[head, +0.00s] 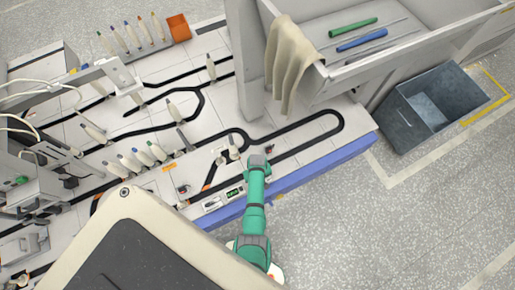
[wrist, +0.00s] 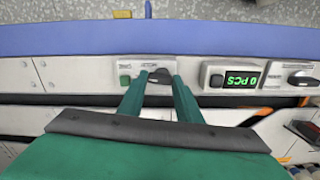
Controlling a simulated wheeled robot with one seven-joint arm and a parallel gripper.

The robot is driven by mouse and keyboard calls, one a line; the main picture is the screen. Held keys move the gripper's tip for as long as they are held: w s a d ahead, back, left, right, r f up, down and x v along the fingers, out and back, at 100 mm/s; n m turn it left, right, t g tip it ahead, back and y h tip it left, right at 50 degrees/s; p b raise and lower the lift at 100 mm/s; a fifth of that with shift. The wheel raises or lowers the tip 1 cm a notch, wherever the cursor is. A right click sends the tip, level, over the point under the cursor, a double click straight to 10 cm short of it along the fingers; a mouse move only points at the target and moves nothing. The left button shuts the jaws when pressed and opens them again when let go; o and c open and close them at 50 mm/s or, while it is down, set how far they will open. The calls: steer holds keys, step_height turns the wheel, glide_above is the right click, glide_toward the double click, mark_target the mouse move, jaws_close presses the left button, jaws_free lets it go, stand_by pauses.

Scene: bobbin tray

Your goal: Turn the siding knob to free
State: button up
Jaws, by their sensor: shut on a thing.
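A dark knob (wrist: 159,76) sits on a pale panel (wrist: 146,63) on the conveyor's front edge. It is taken to be the siding knob; its lettering is too small to read. My gripper (wrist: 160,82) has its two green fingers on either side of the knob and is shut on it. The knob's handle lies roughly crosswise between the fingers, and part of it is hidden by them. In the head view my gripper (head: 258,159) reaches down over the conveyor's front edge and hides the knob.
A second dark knob (wrist: 302,78) stands beyond the counter. In the head view, several bobbins stand on the dark track, and a grey bin (head: 395,108) sits on the floor.

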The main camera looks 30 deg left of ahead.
steer(key=shift+s+f+n, duration=0.1)
steer(key=shift+s+n, duration=0.1)
steer(key=shift+n, duration=0.7)
steer(key=o, duration=1)
steer(key=shift+o, duration=0.2)
steer(key=shift+w, duration=0.1)
steer(key=shift+r, duration=0.45)
step_height(320, 180, up, 10)
steer(key=shift+d, duration=0.1)
